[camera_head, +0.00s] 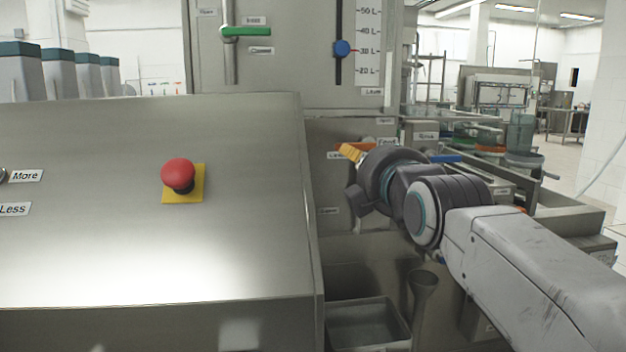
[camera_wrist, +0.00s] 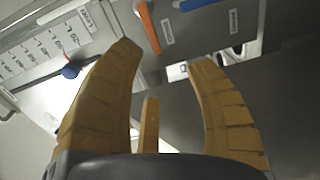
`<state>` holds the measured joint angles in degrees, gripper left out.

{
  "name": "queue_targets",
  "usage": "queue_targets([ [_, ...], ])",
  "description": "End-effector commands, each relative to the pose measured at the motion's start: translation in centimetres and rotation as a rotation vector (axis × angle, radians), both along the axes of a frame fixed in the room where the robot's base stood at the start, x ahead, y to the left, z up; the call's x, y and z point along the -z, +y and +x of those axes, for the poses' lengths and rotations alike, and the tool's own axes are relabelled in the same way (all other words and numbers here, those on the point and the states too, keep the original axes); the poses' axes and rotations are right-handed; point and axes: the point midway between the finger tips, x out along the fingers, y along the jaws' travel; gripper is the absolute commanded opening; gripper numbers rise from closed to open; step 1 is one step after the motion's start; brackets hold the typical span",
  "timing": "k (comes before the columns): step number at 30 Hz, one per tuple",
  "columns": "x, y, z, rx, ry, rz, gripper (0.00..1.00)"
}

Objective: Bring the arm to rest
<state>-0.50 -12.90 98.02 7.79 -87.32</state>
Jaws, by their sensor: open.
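My gripper (camera_head: 350,152) is at the right-centre of the head view, in front of the machine's lower front panel. Its orange fingers show partly there, beyond the dark wrist. An orange handle (camera_wrist: 147,26) shows on the panel beyond the fingers, and the gap between the handle and the fingers is hard to judge. A blue part (camera_wrist: 190,5) is at the top edge of the wrist view.
A sloped steel console (camera_head: 240,240) with a red button (camera_head: 178,174) fills the left. A green handle (camera_head: 245,31) and a blue slider (camera_head: 342,48) are on the upright panel. A steel bin (camera_head: 368,325) and a funnel-shaped part (camera_head: 424,285) lie below my arm.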

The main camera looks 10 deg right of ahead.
Motion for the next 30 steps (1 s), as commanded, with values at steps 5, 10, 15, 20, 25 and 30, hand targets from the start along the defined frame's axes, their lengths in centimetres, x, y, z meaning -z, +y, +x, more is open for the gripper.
queue_targets([
  [5,0.7,-0.1,-1.9,0.030,0.167,0.200,0.49],
  [10,3.4,-0.2,-5.4,0.120,0.383,0.461,0.49],
  [15,6.0,-0.3,-10.1,0.272,0.585,0.712,0.49],
  [20,7.9,-0.4,-15.4,0.464,0.747,0.923,0.49],
  [25,9.3,-0.4,-20.7,0.681,0.869,1.093,0.49],
  [30,10.1,-0.4,-24.7,0.856,0.935,1.197,0.49],
])
